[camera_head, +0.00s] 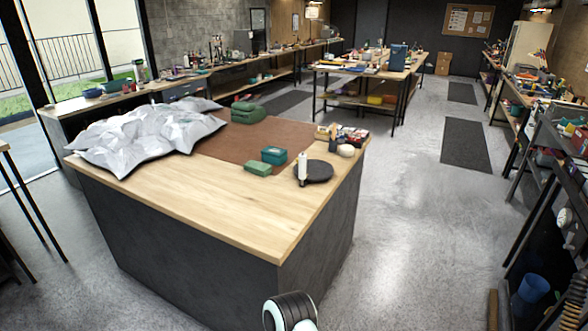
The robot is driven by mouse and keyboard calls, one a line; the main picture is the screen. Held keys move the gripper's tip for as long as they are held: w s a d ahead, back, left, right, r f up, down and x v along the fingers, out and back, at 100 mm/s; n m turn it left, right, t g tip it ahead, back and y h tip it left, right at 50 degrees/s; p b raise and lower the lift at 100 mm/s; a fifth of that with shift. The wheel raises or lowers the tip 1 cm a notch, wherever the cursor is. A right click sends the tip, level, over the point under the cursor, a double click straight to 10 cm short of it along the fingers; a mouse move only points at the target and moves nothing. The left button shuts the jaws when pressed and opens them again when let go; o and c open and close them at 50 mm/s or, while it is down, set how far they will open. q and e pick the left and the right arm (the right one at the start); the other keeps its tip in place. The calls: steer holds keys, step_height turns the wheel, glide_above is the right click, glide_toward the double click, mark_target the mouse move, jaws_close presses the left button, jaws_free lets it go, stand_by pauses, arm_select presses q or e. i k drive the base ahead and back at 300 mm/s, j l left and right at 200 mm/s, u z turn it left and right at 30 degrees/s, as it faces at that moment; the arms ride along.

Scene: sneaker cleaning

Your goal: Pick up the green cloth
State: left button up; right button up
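A folded dark green cloth stack (247,111) lies at the back edge of the island worktop, on the far part of a brown mat (258,138). A small green block (257,169) lies at the mat's near edge; whether it is a sponge or folded cloth is too small to tell. A teal box-like item (274,155) stands just behind it. Neither of my grippers is in view. Only a rounded black and white part of my arm shows at the bottom edge, apart from the worktop.
Crumpled silver-white sheeting (145,135) covers the worktop's left rear. A black round plate (314,172) with a white bottle (302,168) in front, and small boxes (350,135), stand at the right. The front wood (190,195) is bare. Open floor lies to the right.

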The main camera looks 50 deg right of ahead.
mark_target(262, 169)
steer(key=z, duration=1.45)
steer(key=i+l, duration=0.15)
steer(key=l, duration=0.2)
steer(key=i+l+u, duration=0.1)
steer(key=l, duration=0.25)
steer(key=i+l, duration=0.15)
steer(key=l, duration=0.2)
steer(key=i+l+u, duration=0.1)
steer(key=l, duration=0.25)
steer(key=i+l, duration=0.15)
steer(key=l, duration=0.2)
steer(key=i+l+u, duration=0.1)
steer(key=l, duration=0.25)
